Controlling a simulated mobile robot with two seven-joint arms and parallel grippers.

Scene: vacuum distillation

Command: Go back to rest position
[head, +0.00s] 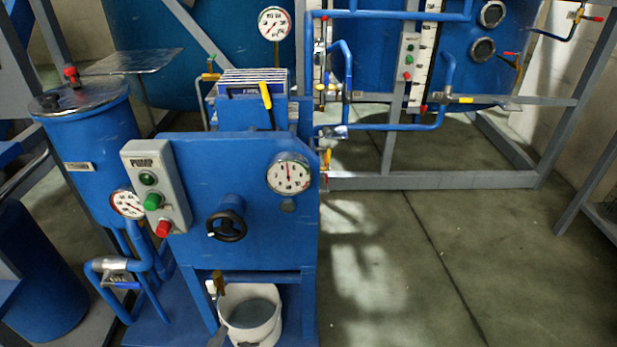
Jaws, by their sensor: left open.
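Only what seem to be the dark fingertips of my left gripper (231,341) show, at the bottom edge in front of the white bucket (262,333). They look apart, with nothing seen between them; the rest of that gripper is out of frame. My right gripper is not in view. The blue pump cabinet (262,235) stands behind them. It carries a grey PUMP switch box (157,187) with green and red buttons, a round gauge (289,173) and a black handwheel (227,225).
A blue lidded tank (95,150) with pipes stands left of the cabinet. A blue cylinder (42,275) is at far left. A grey frame (430,181) with blue vessels and pipes is behind. The floor (410,270) at right is clear.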

